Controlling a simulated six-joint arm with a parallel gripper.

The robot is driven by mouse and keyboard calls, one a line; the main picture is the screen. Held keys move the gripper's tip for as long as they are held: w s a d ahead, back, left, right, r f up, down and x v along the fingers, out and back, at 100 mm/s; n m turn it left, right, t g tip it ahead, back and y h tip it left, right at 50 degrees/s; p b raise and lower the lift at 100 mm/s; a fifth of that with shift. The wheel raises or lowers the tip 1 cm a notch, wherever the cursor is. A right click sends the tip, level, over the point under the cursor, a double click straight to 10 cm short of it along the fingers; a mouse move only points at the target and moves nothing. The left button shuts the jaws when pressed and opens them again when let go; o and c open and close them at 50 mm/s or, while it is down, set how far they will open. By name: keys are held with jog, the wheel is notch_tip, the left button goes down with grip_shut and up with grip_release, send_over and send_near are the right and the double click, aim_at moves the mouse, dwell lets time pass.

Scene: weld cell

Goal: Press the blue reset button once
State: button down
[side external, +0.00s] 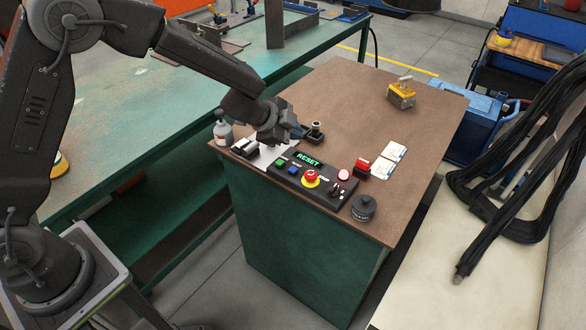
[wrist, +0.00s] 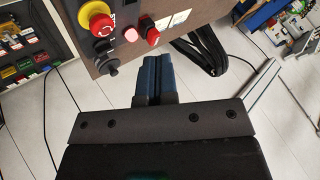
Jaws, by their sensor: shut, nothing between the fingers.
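The blue reset button (side external: 293,169) is on the black control panel (side external: 328,193) at the front of the brown bench top, in the side external view. It sits between a green button (side external: 281,162) and a red emergency stop (side external: 311,177) on a yellow base. A display (side external: 307,159) on the panel reads RESET in green. My gripper (side external: 299,131) is above the bench, behind the panel and apart from the blue button. In the wrist view my gripper (wrist: 157,58) is shut and empty, with blue fingers together. The emergency stop (wrist: 98,20) shows there; the blue button does not.
A bottle (side external: 222,128), a red block (side external: 361,167), white cards (side external: 390,158) and a dark round part (side external: 363,207) surround the panel. A yellow device (side external: 401,94) sits farther back; the bench between is clear.

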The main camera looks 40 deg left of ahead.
aim_at(293, 171)
jog(key=shift+f, duration=4.4)
jog(key=shift+f, duration=0.1)
jog(key=shift+f, duration=0.3)
jog(key=shift+f, duration=0.5)
jog(key=shift+r, duration=0.9)
